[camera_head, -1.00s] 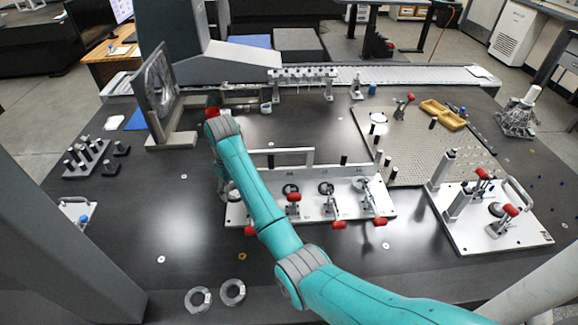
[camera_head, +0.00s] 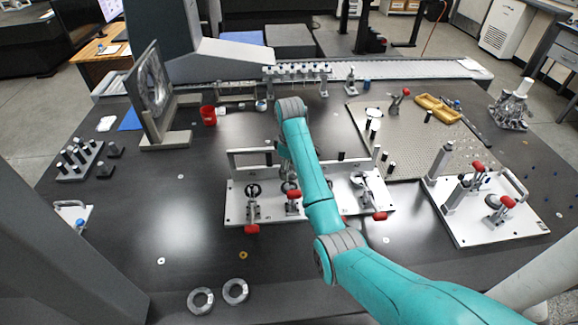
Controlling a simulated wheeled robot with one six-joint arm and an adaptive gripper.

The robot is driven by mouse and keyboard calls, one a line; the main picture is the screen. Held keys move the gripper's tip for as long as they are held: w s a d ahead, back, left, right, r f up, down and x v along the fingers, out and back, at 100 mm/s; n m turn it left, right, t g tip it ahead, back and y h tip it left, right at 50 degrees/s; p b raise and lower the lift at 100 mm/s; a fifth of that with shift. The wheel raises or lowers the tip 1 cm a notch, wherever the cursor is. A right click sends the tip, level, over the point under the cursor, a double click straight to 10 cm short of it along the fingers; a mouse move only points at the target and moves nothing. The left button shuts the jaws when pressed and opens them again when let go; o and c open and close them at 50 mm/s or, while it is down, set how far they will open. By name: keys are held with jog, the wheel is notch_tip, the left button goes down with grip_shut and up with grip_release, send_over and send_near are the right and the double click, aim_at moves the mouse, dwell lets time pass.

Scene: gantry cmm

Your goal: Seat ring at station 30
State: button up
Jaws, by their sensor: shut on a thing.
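The white fixture plate (camera_head: 237,212) lies mid-table with a row of round stations and toggle clamps with red handles, such as the left clamp (camera_head: 251,228). Station numbers are too small to read, so I cannot tell which is station 30. My gripper (camera_head: 285,152) hangs below my wrist over the middle of the plate, mostly hidden behind my teal arm. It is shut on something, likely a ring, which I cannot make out.
A second clamp fixture (camera_head: 475,235) stands at right, with a perforated plate (camera_head: 405,150) behind it. A red cup (camera_head: 208,115) and an upright framed part (camera_head: 150,85) stand back left. A handle bar rises along the fixture's rear. The table front left is mostly clear.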

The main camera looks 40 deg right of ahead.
jog(key=shift+f, duration=2.7)
jog(key=shift+f, duration=0.65)
jog(key=o, duration=1.6)
notch_tip(320, 180, up, 8)
jog(key=shift+f, duration=0.1)
jog(key=shift+w+a+f, duration=0.1)
